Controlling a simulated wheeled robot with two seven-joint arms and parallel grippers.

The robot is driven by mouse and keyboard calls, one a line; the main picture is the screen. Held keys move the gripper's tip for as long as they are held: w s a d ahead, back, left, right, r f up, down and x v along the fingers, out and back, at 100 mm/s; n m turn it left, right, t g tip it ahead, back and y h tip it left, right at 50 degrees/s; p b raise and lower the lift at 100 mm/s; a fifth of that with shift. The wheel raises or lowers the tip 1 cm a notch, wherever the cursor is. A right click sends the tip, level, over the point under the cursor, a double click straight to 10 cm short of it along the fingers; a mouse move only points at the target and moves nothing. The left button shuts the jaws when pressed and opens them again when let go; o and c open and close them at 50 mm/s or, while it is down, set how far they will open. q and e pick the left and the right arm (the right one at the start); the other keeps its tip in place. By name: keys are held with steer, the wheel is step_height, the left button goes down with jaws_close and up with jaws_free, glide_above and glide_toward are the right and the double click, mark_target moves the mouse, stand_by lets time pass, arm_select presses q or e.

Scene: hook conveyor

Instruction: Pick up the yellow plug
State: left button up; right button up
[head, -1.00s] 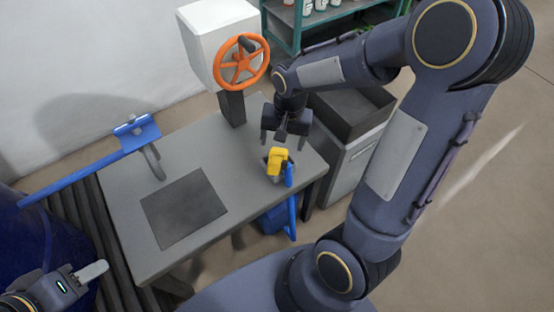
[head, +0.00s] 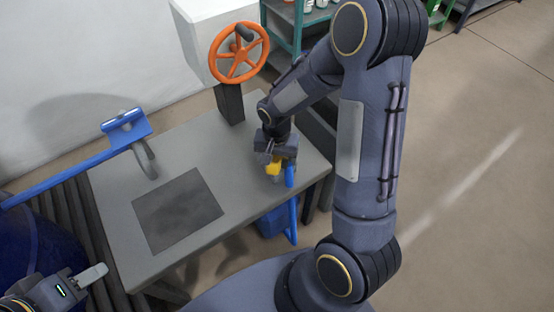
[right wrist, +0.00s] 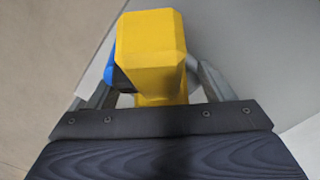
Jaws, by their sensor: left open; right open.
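The yellow plug (head: 274,168) stands at the right edge of the grey table (head: 110,215), beside a blue part (head: 290,175). My right gripper (head: 275,160) is over the plug and hides much of it in the head view. In the right wrist view the plug (right wrist: 152,52) sits between the two open fingers (right wrist: 155,85), one on each side; I cannot tell whether either touches it. My left gripper (head: 88,277) is open at the lower left, far from the plug.
An orange handwheel (head: 239,53) on a dark post stands at the back of the table. A blue bar with a hook (head: 126,125) reaches over the left side. A dark square plate (head: 178,210) lies on the table. A shelf (head: 290,15) stands behind.

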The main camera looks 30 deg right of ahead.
steer(key=shift+c, duration=0.4)
steer(key=c, duration=1.3)
steer(key=shift+r, duration=0.1)
